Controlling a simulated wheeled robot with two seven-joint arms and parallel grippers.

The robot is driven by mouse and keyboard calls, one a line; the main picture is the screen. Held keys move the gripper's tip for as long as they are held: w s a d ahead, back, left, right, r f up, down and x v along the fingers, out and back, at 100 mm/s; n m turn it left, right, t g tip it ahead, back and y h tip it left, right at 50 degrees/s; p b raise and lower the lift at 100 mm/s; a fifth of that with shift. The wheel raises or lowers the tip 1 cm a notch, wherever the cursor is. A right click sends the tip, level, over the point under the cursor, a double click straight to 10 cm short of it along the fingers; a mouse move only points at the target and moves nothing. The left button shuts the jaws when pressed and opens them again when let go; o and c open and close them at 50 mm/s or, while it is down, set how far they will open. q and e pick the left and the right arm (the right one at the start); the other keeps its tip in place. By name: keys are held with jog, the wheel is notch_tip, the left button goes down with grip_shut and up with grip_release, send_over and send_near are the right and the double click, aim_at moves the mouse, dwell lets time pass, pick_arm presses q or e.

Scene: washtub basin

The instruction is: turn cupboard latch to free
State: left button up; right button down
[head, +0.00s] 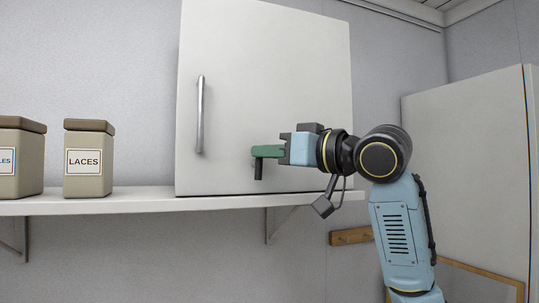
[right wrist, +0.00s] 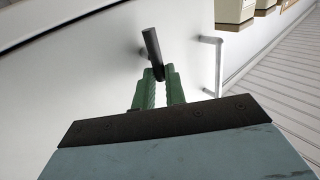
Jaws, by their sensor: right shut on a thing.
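The cupboard (head: 265,70) is a pale box on a shelf, with its door closed. Its latch (head: 259,172) is a short dark bar low on the door, hanging straight down below my fingers in the head view. My right gripper (head: 259,152) reaches in from the right, and its green fingers are shut on the latch. In the right wrist view the latch (right wrist: 152,45) sticks out from between the ribbed fingertips (right wrist: 158,76). The fingers hide the latch's upper end in the head view. My left gripper is not in view.
A vertical metal door handle (head: 200,115) is left of the latch. Two lidded boxes, one marked LACES (head: 89,160), stand on the white shelf (head: 120,205) further left. A tall pale panel (head: 465,160) stands at the right.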

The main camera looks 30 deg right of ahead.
jog(key=m+t+b, duration=0.1)
jog(key=m+b, duration=0.1)
jog(key=m, duration=0.1)
jog(key=f+m+t+h+b, duration=0.1)
jog(key=m+t+b, duration=0.1)
jog(key=m, duration=0.1)
jog(key=d+m+t+b, duration=0.1)
jog(key=m+t+b, duration=0.1)
jog(key=m, duration=0.1)
jog(key=shift+s+f, duration=0.1)
jog(key=shift+f, duration=0.3)
jog(key=m+h, duration=0.1)
jog(key=m, duration=0.1)
jog(key=m+t+h+b, duration=0.1)
jog(key=m+h, duration=0.1)
jog(key=m, duration=0.1)
jog(key=m+t+h+b, duration=0.1)
jog(key=m+h, duration=0.1)
jog(key=shift+f, duration=0.4)
jog(key=shift+a+f+m+h, duration=0.1)
jog(key=shift+f+m+h, duration=0.1)
jog(key=shift+m+h, duration=1.55)
jog(key=shift+a+f+m+h, duration=0.1)
jog(key=shift+f+m+h, duration=0.1)
jog(key=shift+m+h, duration=1.5)
jog(key=shift+m+y, duration=0.35)
jog(key=shift+m, duration=0.4)
jog(key=c, duration=1.5)
grip_release()
jog(key=shift+o, duration=0.2)
